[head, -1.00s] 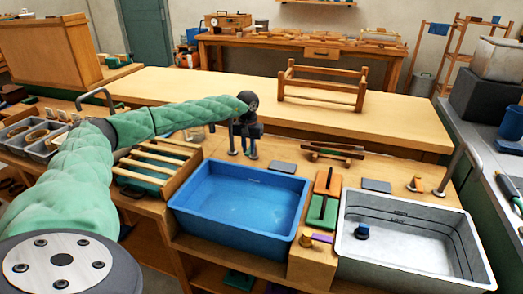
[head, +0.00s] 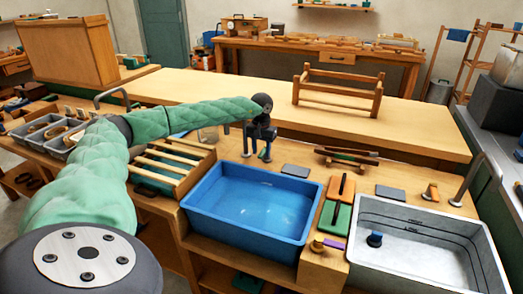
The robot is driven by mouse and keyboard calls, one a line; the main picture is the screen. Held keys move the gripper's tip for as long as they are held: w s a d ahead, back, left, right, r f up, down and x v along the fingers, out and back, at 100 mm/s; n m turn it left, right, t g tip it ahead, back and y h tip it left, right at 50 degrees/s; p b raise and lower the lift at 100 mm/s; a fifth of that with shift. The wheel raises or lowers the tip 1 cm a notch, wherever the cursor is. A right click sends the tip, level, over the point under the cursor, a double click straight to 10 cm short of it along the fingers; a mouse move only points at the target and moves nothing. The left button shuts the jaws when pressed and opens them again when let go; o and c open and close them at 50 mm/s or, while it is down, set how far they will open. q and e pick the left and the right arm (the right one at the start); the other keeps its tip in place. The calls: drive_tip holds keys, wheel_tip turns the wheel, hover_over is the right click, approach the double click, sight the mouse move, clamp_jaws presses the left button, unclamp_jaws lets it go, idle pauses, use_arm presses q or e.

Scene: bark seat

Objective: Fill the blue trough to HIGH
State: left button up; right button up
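The blue trough (head: 196,207) stands on the near wooden bench in the middle of the head view. Its inside is blue with pale ripple-like flecks on what looks like water; I cannot read a level mark on it. A grey metal post (head: 246,141), apparently a tap, stands behind its rear rim. My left gripper (head: 265,152) points down beside this post, just behind the trough. Its fingers are small and dark against a blue part, so I cannot tell whether they are open or grip anything. My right gripper is out of view.
A slatted wooden rack (head: 180,163) sits left of the blue trough. A green block (head: 335,218) lies between the troughs. The long table behind has clear room.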

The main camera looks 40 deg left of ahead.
sight(262, 153)
use_arm(q)
drive_tip(key=shift+r, duration=0.2)
wheel_tip(262, 153, up, 6)
drive_tip(key=shift+f+b, duration=0.1)
drive_tip(key=shift+b, duration=0.4)
drive_tip(key=shift+r, duration=0.8)
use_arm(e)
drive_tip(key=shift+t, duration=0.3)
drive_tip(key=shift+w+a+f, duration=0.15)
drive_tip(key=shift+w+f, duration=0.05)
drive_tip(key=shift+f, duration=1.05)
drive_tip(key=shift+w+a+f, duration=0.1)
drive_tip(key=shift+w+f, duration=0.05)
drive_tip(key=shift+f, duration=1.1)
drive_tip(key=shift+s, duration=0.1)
